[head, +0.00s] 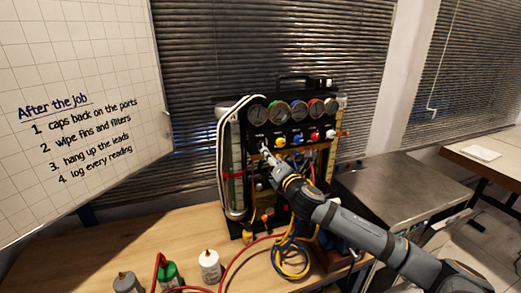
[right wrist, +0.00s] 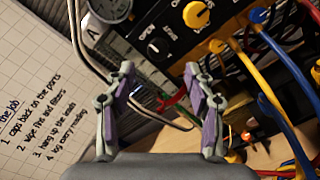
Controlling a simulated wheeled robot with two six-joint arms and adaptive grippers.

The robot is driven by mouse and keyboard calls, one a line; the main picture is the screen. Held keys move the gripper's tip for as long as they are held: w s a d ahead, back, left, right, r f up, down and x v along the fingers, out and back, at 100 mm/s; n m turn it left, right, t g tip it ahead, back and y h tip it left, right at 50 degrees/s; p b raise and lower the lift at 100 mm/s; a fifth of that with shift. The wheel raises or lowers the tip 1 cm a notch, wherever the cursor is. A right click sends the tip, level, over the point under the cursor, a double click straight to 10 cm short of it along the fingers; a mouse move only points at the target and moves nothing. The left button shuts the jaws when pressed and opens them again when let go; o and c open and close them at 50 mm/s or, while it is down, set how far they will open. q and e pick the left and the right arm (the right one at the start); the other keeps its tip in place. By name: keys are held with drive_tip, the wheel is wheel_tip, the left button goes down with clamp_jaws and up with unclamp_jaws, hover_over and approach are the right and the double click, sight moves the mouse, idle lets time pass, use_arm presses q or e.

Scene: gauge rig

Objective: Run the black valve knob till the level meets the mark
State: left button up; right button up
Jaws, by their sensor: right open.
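The gauge rig (head: 290,125) stands upright on the wooden bench against the blinds. A level tube with a pale scale (head: 237,150) runs up its left side, with a red band (head: 233,174) across it. The liquid level is too small to read. In the right wrist view, the black valve knob (right wrist: 154,46) is on the black panel, left of a yellow knob (right wrist: 197,14). My right gripper (right wrist: 159,70) is open and empty, the black knob showing beyond the gap between its fingertips. In the head view the right gripper (head: 265,151) hides the panel's lower left. My left gripper is out of view.
Yellow and blue hoses (head: 290,252) hang in front of the rig, and a red hose (head: 240,262) crosses the bench. A white bottle (head: 209,266) and a green bottle (head: 168,274) stand at the front. A whiteboard (head: 80,60) is at left.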

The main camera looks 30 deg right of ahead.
sight(262, 145)
drive_tip(key=x, duration=0.9)
drive_tip(key=shift+a+p, duration=0.2)
drive_tip(key=shift+p, duration=0.15)
clamp_jaws()
